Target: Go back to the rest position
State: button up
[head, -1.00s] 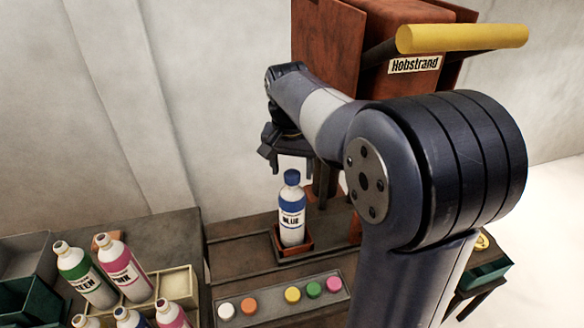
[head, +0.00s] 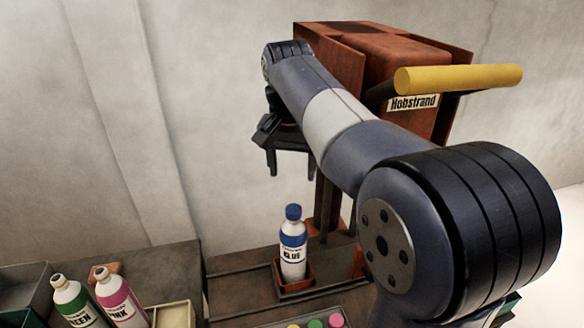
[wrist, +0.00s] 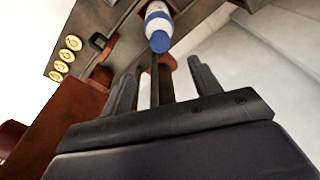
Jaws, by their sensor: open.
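My gripper (head: 291,168) is open and empty in the head view, its fingers pointing down. It hangs above a white bottle with a blue cap and a blue label (head: 293,245), clear of the cap. The bottle stands upright in a small red-brown holder (head: 296,286) on the dark bench. The wrist view shows my gripper's fingers (wrist: 160,85) spread apart, with the blue-capped bottle (wrist: 158,25) beyond them and apart from them.
A red-brown machine labelled Hobstrand (head: 390,65) with a yellow handle (head: 460,78) stands behind my arm. Green and pink bottles (head: 118,300) stand at lower left. Coloured caps (head: 315,323) lie at the bottom edge. Round yellow discs (wrist: 66,55) show in the wrist view.

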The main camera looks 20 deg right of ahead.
aim_at(294, 208)
jog(key=shift+f, duration=0.1)
jog(key=f, duration=0.7)
jog(key=w+f, duration=0.1)
jog(key=f, duration=0.2)
jog(key=shift+w+d+f, duration=0.1)
jog(key=shift+d+f, duration=0.2)
jog(key=shift+r, duration=0.55)
